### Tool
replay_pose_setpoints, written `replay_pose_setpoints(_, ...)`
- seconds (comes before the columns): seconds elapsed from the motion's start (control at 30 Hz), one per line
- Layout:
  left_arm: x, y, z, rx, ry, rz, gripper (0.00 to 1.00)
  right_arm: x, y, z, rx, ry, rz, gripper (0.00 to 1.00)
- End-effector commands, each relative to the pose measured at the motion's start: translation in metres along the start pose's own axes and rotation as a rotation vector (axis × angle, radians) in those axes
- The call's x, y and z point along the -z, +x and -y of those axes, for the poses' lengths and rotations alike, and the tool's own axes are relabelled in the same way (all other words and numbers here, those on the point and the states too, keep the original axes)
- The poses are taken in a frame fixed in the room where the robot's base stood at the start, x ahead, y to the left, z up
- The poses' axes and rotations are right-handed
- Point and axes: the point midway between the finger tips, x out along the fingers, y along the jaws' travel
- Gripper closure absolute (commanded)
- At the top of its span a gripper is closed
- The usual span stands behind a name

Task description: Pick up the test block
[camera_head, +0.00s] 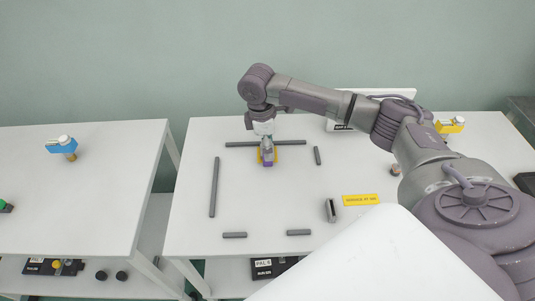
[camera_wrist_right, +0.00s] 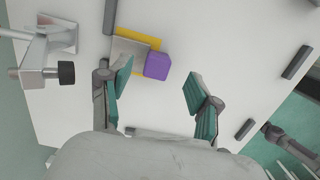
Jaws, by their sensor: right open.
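A small purple block (camera_wrist_right: 158,65), which I take to be the test block, is on the white table against a grey piece (camera_wrist_right: 130,52) with a yellow piece (camera_wrist_right: 152,42) by it. In the head view the purple block (camera_head: 268,161) shows just below my right gripper (camera_head: 267,148), which partly covers this spot. My right gripper (camera_wrist_right: 157,85) is open in the wrist view, its green-padded fingers apart and the block showing beyond the gap between their tips. Nothing is held. My left gripper is not in view.
Grey bars, such as the left one (camera_head: 214,187) and the back one (camera_head: 265,144), lie around the block on the table (camera_head: 290,210). A dark upright piece (camera_head: 331,211) and a yellow label (camera_head: 361,200) are to the right. A second table (camera_head: 75,205) stands left.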

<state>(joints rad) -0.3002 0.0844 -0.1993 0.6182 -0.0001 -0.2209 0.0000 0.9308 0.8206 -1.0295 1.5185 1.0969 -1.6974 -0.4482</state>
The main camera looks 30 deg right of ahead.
Motion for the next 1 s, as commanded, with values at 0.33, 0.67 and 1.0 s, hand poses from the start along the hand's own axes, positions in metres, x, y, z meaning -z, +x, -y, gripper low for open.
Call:
replay_pose_setpoints(0.33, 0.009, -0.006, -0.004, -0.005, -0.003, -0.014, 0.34, 0.007, 0.040, -0.002, 0.000, 0.000, 0.001, 0.37)
replay_pose_setpoints(0.67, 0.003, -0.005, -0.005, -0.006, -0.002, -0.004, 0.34, 0.007, 0.040, -0.002, 0.000, 0.000, 0.000, 0.57)
replay_pose_setpoints(1.0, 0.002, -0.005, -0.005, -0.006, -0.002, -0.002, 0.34, 0.007, 0.039, -0.002, -0.001, 0.000, -0.001, 1.00)
